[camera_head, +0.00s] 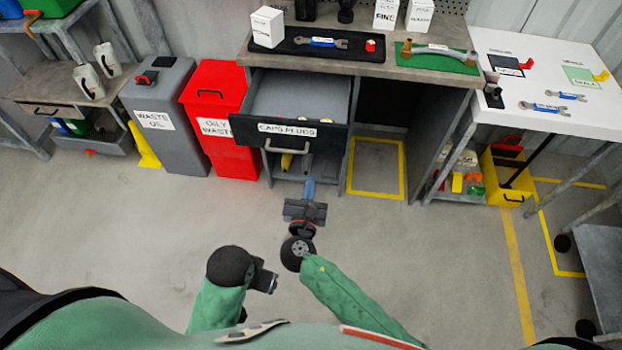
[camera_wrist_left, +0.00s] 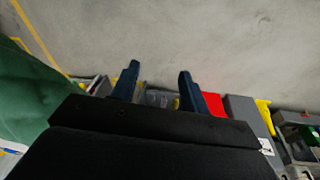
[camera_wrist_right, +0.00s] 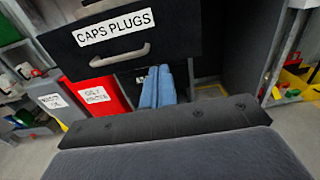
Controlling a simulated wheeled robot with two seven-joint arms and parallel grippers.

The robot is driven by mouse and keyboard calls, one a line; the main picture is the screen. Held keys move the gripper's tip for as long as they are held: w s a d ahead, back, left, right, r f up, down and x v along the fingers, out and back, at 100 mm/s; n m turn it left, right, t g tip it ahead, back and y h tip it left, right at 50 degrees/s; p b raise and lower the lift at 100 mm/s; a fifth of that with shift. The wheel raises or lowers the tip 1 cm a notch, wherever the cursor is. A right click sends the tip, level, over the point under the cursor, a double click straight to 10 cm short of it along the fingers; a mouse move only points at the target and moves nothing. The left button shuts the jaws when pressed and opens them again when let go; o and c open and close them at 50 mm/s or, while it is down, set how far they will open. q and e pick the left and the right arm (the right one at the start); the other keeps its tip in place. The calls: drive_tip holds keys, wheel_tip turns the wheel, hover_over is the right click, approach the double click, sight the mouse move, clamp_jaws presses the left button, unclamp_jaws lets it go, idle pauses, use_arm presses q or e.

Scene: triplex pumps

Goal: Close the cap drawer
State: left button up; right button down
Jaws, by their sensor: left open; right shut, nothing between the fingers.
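The cap drawer (camera_head: 290,133), labelled CAPS PLUGS, stands pulled out below the workbench top, and its grey inside shows. Its black front and light handle (camera_wrist_right: 120,55) show large in the right wrist view. My right gripper (camera_head: 308,186) is shut and empty, with its blue fingers pointing toward the bench, below the drawer front. The closed fingers also show in the right wrist view (camera_wrist_right: 157,88), below and right of the handle and apart from it. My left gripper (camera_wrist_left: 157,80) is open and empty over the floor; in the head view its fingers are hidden.
A red oily waste bin (camera_head: 213,95) and a grey waste oil bin (camera_head: 160,110) stand left of the drawer. The workbench top (camera_head: 350,62) carries mats, boxes and a wrench. A white table (camera_head: 560,75) stands right. The floor before the drawer is clear.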

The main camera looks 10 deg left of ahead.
sight(317, 144)
drive_tip(key=w+b, duration=0.1)
drive_tip(key=w, duration=0.4)
drive_tip(key=w+b, duration=0.2)
drive_tip(key=w, duration=0.4)
drive_tip(key=shift+d+f+b, duration=0.15)
drive_tip(key=shift+d+b, duration=0.05)
drive_tip(key=shift+b, duration=0.1)
use_arm(q)
drive_tip(key=w+d+f+t+h, duration=0.1)
drive_tip(key=w+d+f, duration=0.1)
drive_tip(key=d+f, duration=0.3)
drive_tip(key=shift+w+d+f+m+t+h, duration=0.15)
drive_tip(key=shift+d+f+m+t+h, duration=0.15)
drive_tip(key=shift+f, duration=0.4)
use_arm(e)
drive_tip(key=shift+w, duration=0.6)
use_arm(q)
drive_tip(key=shift+a, duration=0.1)
use_arm(e)
drive_tip(key=shift+w, duration=0.1)
